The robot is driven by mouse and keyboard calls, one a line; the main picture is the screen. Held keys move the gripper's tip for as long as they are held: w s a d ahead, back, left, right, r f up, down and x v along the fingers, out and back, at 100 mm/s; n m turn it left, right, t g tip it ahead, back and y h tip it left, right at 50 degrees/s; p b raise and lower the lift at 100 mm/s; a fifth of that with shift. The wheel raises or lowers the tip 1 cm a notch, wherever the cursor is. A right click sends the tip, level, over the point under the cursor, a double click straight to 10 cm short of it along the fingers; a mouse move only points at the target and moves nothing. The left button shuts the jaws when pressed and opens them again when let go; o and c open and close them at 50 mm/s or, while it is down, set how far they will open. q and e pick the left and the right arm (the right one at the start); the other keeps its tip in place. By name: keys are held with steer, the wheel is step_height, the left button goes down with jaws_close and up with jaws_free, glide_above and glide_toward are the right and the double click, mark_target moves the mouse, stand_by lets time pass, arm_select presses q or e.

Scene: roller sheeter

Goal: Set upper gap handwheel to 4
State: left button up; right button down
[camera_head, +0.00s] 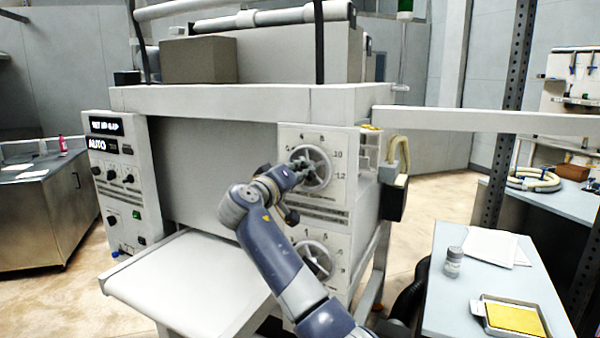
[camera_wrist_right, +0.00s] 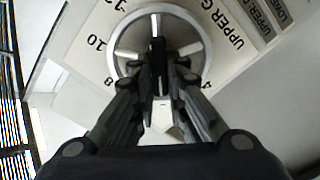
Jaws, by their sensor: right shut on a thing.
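The upper gap handwheel (camera_head: 326,172) is a pale, spoked wheel on the white front panel, with a ring of numbers around it. In the right wrist view the wheel (camera_wrist_right: 190,48) fills the top middle, with 12, 10 and 8 to its left, 4 at its lower right and part of an "UPPER G" label. My right gripper (camera_head: 303,164) is at the wheel's middle. In the wrist view its fingers (camera_wrist_right: 160,72) are closed on a dark part of the wheel. The fingers cover the lower wheel, so I cannot read its setting. My left gripper is out of view.
A second, lower handwheel (camera_head: 322,263) sits below, partly behind my right arm. A pale feed table (camera_head: 180,280) sticks out at the left. A side table (camera_head: 470,315) with a jar (camera_head: 453,262) and a yellow-filled tray (camera_head: 515,318) stands at the right.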

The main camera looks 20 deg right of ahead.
steer(key=n, duration=0.2)
steer(key=shift+a+n, duration=0.1)
steer(key=shift+n, duration=0.3)
steer(key=n+p, duration=0.1)
steer(key=n, duration=0.1)
steer(key=shift+w+n, duration=0.1)
steer(key=shift+n, duration=0.3)
steer(key=n, duration=0.1)
steer(key=n+p, duration=0.1)
steer(key=n, duration=0.1)
steer(key=n+p, duration=0.1)
steer(key=shift+f+n, duration=0.25)
steer(key=shift+n, duration=0.15)
steer(key=c, duration=1.6)
jaws_free()
steer(key=shift+f, duration=0.1)
steer(key=shift+a, duration=0.1)
steer(key=v, duration=1.2)
